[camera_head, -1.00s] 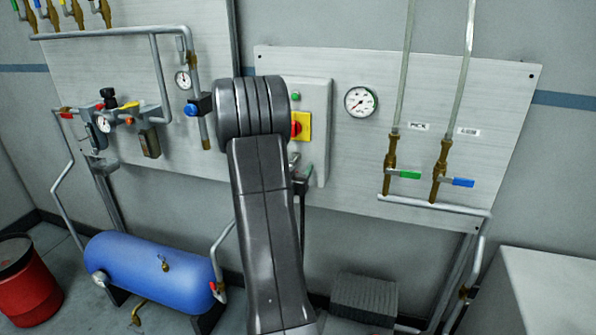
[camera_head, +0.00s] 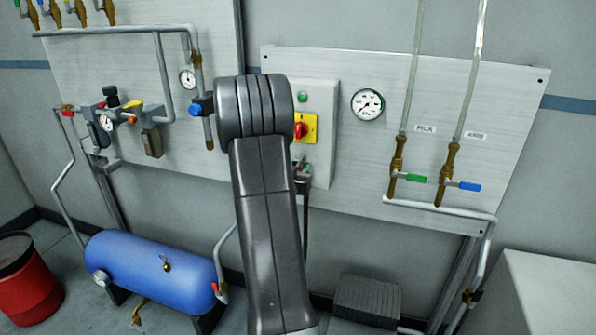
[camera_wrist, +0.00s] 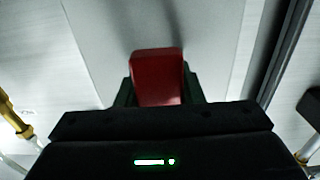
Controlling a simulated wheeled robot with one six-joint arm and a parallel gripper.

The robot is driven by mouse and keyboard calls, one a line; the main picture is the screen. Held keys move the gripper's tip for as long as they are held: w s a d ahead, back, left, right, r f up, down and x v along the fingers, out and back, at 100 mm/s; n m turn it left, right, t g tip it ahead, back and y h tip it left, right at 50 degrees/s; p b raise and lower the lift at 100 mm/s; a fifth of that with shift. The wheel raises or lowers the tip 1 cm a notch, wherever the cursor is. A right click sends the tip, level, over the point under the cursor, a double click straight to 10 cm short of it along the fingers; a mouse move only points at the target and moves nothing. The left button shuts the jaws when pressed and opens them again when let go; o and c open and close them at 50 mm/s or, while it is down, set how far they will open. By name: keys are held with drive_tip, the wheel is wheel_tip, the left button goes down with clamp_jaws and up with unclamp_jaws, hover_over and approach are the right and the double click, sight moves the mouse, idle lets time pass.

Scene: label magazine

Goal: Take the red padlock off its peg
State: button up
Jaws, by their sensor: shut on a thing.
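In the wrist view my gripper (camera_wrist: 157,88) is shut on the red padlock (camera_wrist: 156,75). The padlock's red body stands up between the two dark fingers, with a pale grey surface behind it. Its shackle and the peg cannot be made out, so I cannot tell whether the padlock touches the peg. In the head view my arm's dark link and round joint cover the middle, and the padlock cannot be clearly made out there.
Behind my arm is a panel (camera_head: 470,90) with a switch box (camera_head: 318,115), a gauge (camera_head: 367,104) and two valves with green (camera_head: 416,178) and blue (camera_head: 469,186) handles. A blue tank (camera_head: 150,268) and a red bin (camera_head: 30,285) stand at lower left.

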drive_tip(key=shift+s+d+r, duration=0.1)
idle(0.3)
drive_tip(key=shift+v, duration=0.9)
drive_tip(key=shift+b+v, duration=0.85)
drive_tip(key=shift+v, duration=2.1)
